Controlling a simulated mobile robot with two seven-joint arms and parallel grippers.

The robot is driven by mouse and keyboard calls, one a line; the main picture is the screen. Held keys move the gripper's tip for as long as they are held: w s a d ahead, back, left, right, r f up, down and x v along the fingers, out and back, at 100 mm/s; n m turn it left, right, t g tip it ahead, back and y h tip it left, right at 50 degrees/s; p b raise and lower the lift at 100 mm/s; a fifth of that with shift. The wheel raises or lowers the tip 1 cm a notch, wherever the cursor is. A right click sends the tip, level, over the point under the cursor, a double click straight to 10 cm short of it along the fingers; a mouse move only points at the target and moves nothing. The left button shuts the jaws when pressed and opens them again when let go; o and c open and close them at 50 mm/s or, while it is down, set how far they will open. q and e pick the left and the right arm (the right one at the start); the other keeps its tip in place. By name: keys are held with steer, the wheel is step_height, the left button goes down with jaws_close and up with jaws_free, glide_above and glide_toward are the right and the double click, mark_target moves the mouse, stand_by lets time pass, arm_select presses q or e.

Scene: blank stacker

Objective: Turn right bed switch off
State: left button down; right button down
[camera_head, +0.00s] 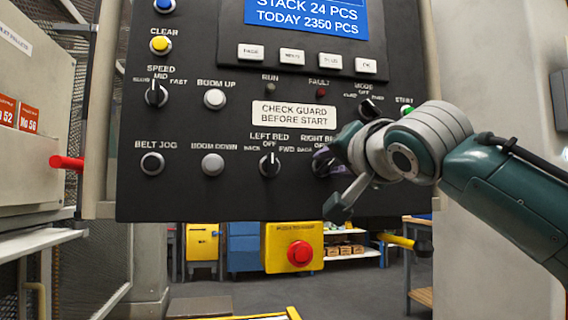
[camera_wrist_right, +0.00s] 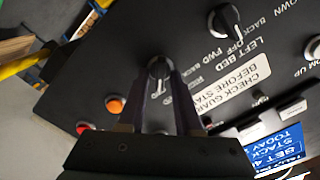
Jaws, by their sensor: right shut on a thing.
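The right bed switch (camera_wrist_right: 158,67) is a round black knob on the dark control panel (camera_head: 225,120). In the head view the switch (camera_head: 320,168) is largely hidden behind my right gripper (camera_head: 331,160), and the "RIGHT BED" label is partly covered. In the right wrist view my gripper (camera_wrist_right: 160,78) has a finger on each side of the knob and is shut on it. My left gripper is not in view.
The left bed switch (camera_head: 269,165) is close by on the left, its pointer up at OFF. The mode switch (camera_head: 370,107) and green start button (camera_head: 407,110) are above, near my right wrist. A yellow box with a red button (camera_head: 300,253) hangs below the panel.

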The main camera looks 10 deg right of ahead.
steer(key=n+p, duration=0.3)
steer(key=p, duration=0.1)
steer(key=shift+a+r+n, duration=0.1)
steer(key=shift+r+n, duration=0.15)
steer(key=shift+n, duration=0.05)
steer(key=n+p, duration=0.2)
steer(key=n, duration=0.1)
steer(key=shift+p, duration=0.35)
steer(key=shift+a+f+n+p, duration=0.15)
steer(key=shift+n+p, duration=0.5)
steer(key=shift+n, duration=0.45)
steer(key=c, duration=0.9)
jaws_free()
steer(key=shift+s, duration=0.1)
